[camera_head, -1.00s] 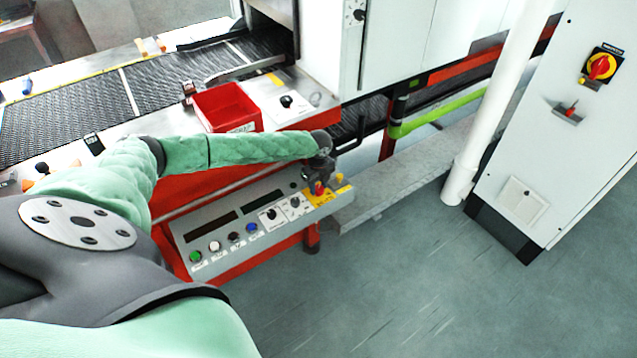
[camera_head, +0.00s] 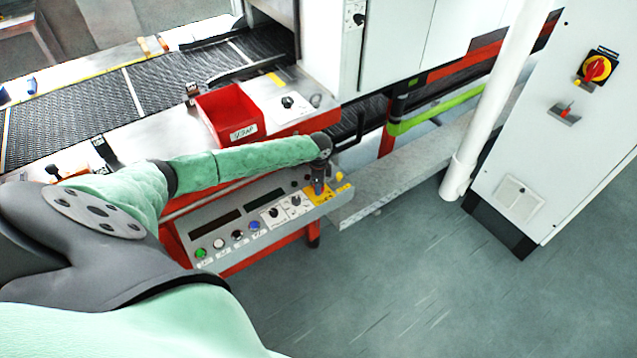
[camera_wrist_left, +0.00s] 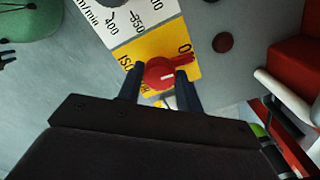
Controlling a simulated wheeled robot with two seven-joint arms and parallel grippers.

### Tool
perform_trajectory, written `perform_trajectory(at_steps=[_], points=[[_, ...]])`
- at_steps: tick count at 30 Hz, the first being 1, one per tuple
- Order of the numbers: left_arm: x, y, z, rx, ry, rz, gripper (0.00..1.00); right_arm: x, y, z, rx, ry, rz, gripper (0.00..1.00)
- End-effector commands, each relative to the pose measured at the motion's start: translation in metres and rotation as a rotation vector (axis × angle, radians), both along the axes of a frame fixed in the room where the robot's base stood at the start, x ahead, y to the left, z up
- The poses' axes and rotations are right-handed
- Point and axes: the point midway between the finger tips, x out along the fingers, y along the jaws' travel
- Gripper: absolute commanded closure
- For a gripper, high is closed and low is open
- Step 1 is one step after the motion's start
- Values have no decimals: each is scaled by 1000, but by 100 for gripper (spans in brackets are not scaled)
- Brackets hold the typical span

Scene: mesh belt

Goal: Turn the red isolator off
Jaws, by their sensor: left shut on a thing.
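The red isolator (camera_wrist_left: 160,73) is a round red knob on a yellow label plate (camera_wrist_left: 152,45) in the left wrist view. The plate's lettering is partly covered by the knob and fingers. My left gripper (camera_wrist_left: 159,76) has one dark finger on each side of the knob and is shut on it. In the head view my left gripper (camera_head: 319,186) points down at the panel's right end, over the yellow plate (camera_head: 316,198), and hides the knob. My right gripper is not in view.
The sloped control panel (camera_head: 215,222) has several buttons and two dials left of the plate. A red bin (camera_head: 224,112) stands behind my left forearm. A cabinet at right carries another red-and-yellow switch (camera_head: 597,68). A white post (camera_head: 490,110) stands before it. The floor at right is clear.

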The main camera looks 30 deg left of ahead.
Motion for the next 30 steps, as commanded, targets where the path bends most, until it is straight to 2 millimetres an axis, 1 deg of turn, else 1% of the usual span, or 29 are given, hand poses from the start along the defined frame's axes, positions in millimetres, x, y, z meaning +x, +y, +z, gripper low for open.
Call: perform_trajectory(at_steps=[1, 11, 23, 24, 26, 27, 30], points=[[1, 1, 3, 1, -2, 21, 87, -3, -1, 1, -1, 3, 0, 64], [2, 1, 2, 1, -3, 96, 87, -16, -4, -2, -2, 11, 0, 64], [2, 2, 2, 1, -4, 100, 87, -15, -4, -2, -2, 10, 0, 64], [2, 1, 2, 1, -4, 100, 58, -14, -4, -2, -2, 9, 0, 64], [2, 1, 2, 1, -4, 100, 47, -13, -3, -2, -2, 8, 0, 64], [2, 1, 2, 1, -3, 100, 43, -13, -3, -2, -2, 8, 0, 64], [1, 1, 1, 0, -2, 99, 43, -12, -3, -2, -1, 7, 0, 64]])
